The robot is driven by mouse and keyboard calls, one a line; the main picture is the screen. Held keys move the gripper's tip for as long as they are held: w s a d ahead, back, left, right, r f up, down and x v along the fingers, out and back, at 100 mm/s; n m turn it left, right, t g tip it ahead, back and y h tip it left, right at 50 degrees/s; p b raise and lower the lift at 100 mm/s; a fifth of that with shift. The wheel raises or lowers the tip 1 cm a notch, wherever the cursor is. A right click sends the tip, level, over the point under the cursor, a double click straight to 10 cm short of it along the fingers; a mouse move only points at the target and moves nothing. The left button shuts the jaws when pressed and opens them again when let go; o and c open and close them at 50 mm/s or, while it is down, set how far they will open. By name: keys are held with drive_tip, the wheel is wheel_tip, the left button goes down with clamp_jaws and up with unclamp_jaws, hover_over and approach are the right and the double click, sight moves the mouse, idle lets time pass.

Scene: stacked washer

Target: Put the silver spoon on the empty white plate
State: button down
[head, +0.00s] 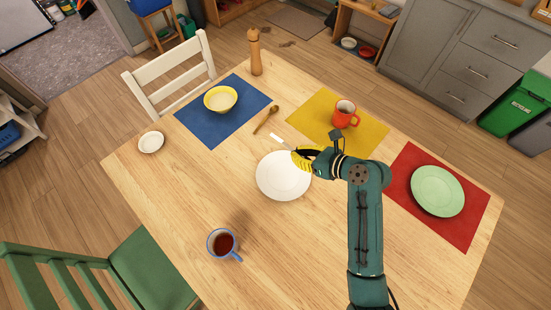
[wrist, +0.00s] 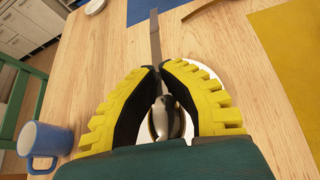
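The empty white plate (head: 280,182) lies on the bare wood in the middle of the table. My gripper (head: 299,156) is over its upper right edge in the head view. In the wrist view the fingertips (wrist: 158,70) are closed on the silver spoon (wrist: 155,38). Its flat handle sticks out beyond the tips, and a shiny rounded part shows between the fingers. The spoon's pale end (head: 279,140) also shows past the plate's far rim in the head view. Fingers hide part of the spoon and most of the plate in the wrist view.
A wooden spoon (head: 266,120) lies beyond the plate. A blue mug (head: 215,255) of dark liquid stands nearer. A red mug (head: 345,113) is on the yellow mat, a green plate (head: 437,191) on the red mat, a yellow bowl (head: 221,99) on the blue mat. A small white saucer (head: 151,142) is at left.

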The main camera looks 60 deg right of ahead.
sight(298, 177)
drive_tip(key=f+b, duration=0.1)
drive_tip(key=f, duration=0.2)
drive_tip(key=s+f+b, duration=0.1)
drive_tip(key=f, duration=0.2)
drive_tip(key=f+b, duration=0.1)
drive_tip(key=f, duration=0.2)
drive_tip(key=shift+s+a+f, duration=0.15)
drive_tip(key=shift+a+f, duration=0.05)
drive_tip(key=shift+f, duration=0.25)
drive_tip(key=shift+f, duration=0.45)
drive_tip(key=c, duration=1.2)
unclamp_jaws()
drive_tip(key=shift+c, duration=0.2)
drive_tip(key=shift+r, duration=0.1)
drive_tip(key=p+v, duration=0.3)
drive_tip(key=v, duration=0.9)
drive_tip(key=shift+r, duration=0.45)
